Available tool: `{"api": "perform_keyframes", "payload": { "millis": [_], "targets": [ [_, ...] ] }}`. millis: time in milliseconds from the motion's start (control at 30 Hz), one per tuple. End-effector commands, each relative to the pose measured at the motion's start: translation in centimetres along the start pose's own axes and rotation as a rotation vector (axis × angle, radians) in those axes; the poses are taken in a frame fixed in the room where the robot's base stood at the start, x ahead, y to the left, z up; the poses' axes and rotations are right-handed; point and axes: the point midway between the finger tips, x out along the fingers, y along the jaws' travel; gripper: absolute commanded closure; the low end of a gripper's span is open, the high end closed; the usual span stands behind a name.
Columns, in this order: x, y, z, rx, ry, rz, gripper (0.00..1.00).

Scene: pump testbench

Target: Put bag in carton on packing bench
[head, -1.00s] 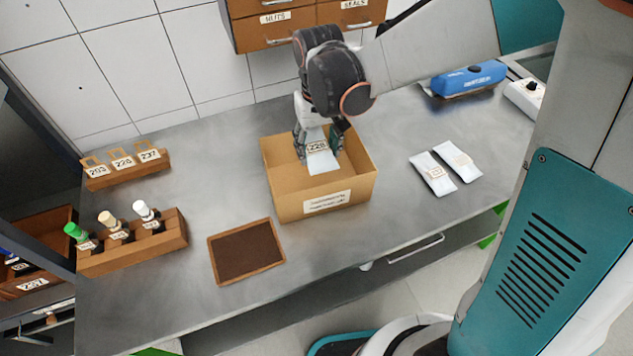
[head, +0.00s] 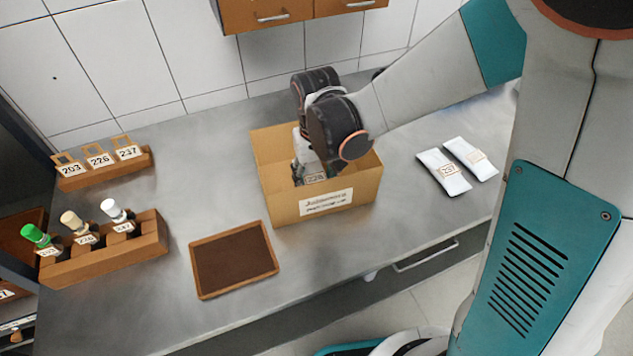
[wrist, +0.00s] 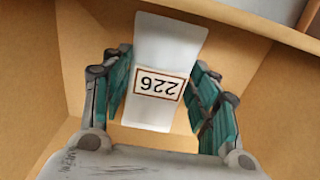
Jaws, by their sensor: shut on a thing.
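The open cardboard carton (head: 282,208) stands on the steel bench with a printed label on its front wall. My gripper (head: 312,178) reaches down inside it, below the rim. In the wrist view my gripper (wrist: 160,100) has its teal-padded fingers shut on the white bag (wrist: 168,45), whose label reads 226. In the head view only a small part of the bag (head: 318,178) shows, the rest hidden by the arm and carton wall. Carton walls surround the bag in the wrist view. Whether the bag touches the carton's floor I cannot tell.
Two white bags (head: 445,178) lie right of the carton, one marked 237. A brown-centred tray (head: 235,262) lies front left. A wooden rack with capped bottles (head: 110,250) and a rack of numbered tags (head: 105,168) stand left. Drawers (head: 290,12) hang behind.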

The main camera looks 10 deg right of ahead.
Motion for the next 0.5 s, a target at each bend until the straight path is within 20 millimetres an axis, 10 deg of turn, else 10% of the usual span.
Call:
{"api": "perform_keyframes", "payload": {
  "millis": [400, 433, 500],
  "targets": [
    [0.76, -0.05, 0.1, 0.0, 0.0, 0.0, 0.79],
    [0.78, -0.05, 0.1, 0.0, 0.0, 0.0, 0.43],
    [0.69, -0.05, 0.1, 0.0, 0.0, 0.0, 0.27]
  ]
}}
